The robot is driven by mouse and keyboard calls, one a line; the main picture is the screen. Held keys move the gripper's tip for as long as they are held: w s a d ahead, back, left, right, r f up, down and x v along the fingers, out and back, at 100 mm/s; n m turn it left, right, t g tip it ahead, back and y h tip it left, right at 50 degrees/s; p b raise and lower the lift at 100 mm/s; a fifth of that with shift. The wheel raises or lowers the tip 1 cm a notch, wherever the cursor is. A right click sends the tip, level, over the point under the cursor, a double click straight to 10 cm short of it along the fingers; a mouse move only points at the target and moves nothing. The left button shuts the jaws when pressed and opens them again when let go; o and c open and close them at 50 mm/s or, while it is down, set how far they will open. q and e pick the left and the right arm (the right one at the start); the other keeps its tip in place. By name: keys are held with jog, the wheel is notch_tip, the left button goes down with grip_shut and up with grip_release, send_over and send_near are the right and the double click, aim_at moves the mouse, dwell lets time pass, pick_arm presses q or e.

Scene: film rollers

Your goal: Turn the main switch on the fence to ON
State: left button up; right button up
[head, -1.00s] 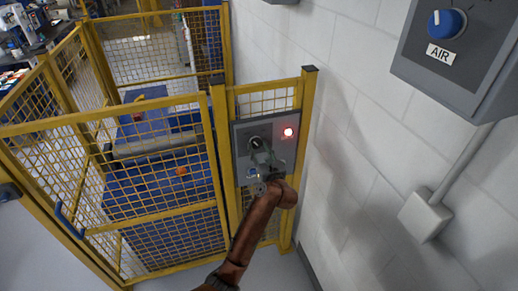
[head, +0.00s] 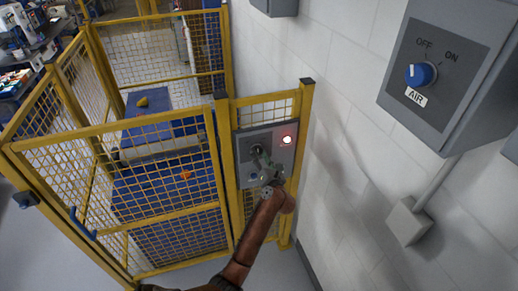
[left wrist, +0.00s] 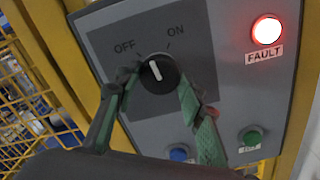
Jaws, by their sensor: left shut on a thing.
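The main switch is a round black knob (left wrist: 160,76) with a white pointer line, on a dark plate of the grey control panel (left wrist: 228,75) on the fence. Its pointer tilts up and slightly left, between the OFF and ON labels. My left gripper (left wrist: 157,84) is shut on the knob, one finger on each side. In the head view my left gripper (head: 266,166) is at the panel (head: 288,157) and partly covers it. My right gripper is in neither view.
A red FAULT lamp (left wrist: 266,30) glows on the panel, above a green button (left wrist: 251,137); a blue button (left wrist: 179,154) sits lower left. The yellow mesh fence (head: 165,130) stands left. An AIR switch box (head: 440,70) is on the white wall at right.

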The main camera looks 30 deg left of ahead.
pick_arm(q)
jog(key=m+p, duration=0.6)
jog(key=p, duration=0.2)
jog(key=shift+r+p, duration=0.15)
jog(key=shift+p, duration=0.15)
jog(key=shift+f+m+p, duration=0.2)
jog(key=shift+m+p, duration=1.1)
jog(key=shift+p, duration=0.05)
jog(key=o, duration=1.2)
jog(key=shift+c, duration=0.2)
